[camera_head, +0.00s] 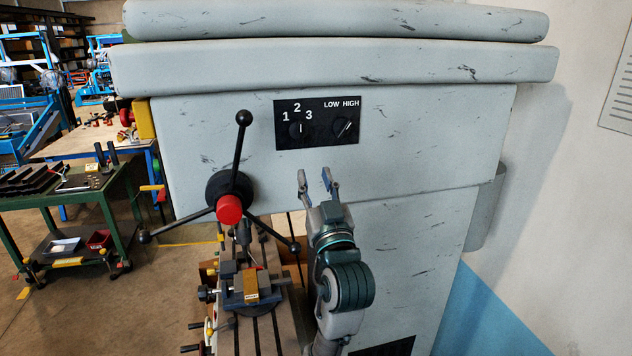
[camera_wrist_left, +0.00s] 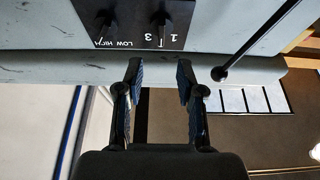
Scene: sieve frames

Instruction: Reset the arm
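My left gripper (camera_head: 314,178) is in front of the grey machine (camera_head: 420,140), below and slightly right of its black control panel (camera_head: 316,121). Its two fingers point up and are spread apart with nothing between them. In the left wrist view the gripper (camera_wrist_left: 161,82) is also open and empty. The panel (camera_wrist_left: 135,22) shows upside down there, beyond the fingertips. The panel has a 1-2-3 knob (camera_head: 296,129) and a LOW/HIGH knob (camera_head: 343,127). The gripper looks apart from both knobs. My right gripper is not in view.
A three-spoke handle with a red hub (camera_head: 230,208) sticks out left of my left gripper. Below it is a vise (camera_head: 250,286) on the machine's slotted table. A green cart (camera_head: 72,200) stands at the left. A pale wall is at the right.

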